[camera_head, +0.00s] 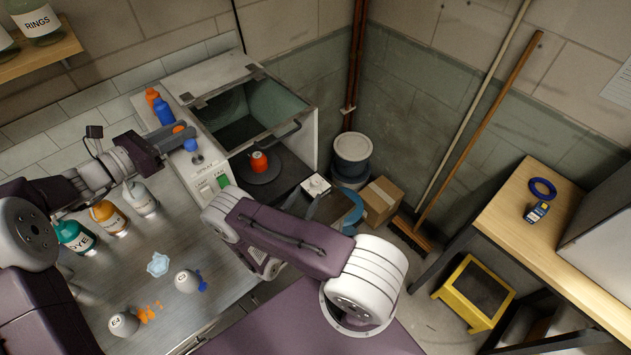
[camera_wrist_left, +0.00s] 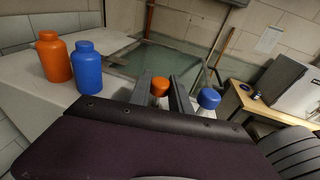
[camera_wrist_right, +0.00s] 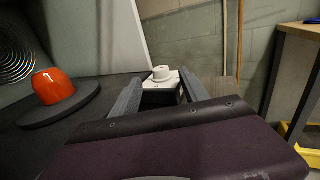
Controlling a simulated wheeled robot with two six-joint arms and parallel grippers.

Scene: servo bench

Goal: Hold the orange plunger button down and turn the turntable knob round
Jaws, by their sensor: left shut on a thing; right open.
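The orange plunger button (camera_head: 179,128) is on the white housing, beside a blue one (camera_head: 191,146). My left gripper (camera_head: 171,132) is shut on the orange button; in the left wrist view the button (camera_wrist_left: 160,86) shows between its fingers. How far down it is pressed I cannot tell. The white turntable knob (camera_head: 316,184) sits on a small box at the right end of the bench. My right gripper (camera_head: 303,203) is open; in the right wrist view the knob (camera_wrist_right: 162,73) shows ahead between its fingers. The dark turntable (camera_head: 264,176) carries an orange-red cup (camera_head: 259,161).
An orange bottle (camera_head: 152,98) and a blue bottle (camera_head: 164,112) stand behind my left gripper. An open-topped cabinet (camera_head: 305,122) stands behind the turntable. Dye bottles (camera_head: 108,217) and tipped, spilled bottles (camera_head: 187,281) are on the metal bench at front left.

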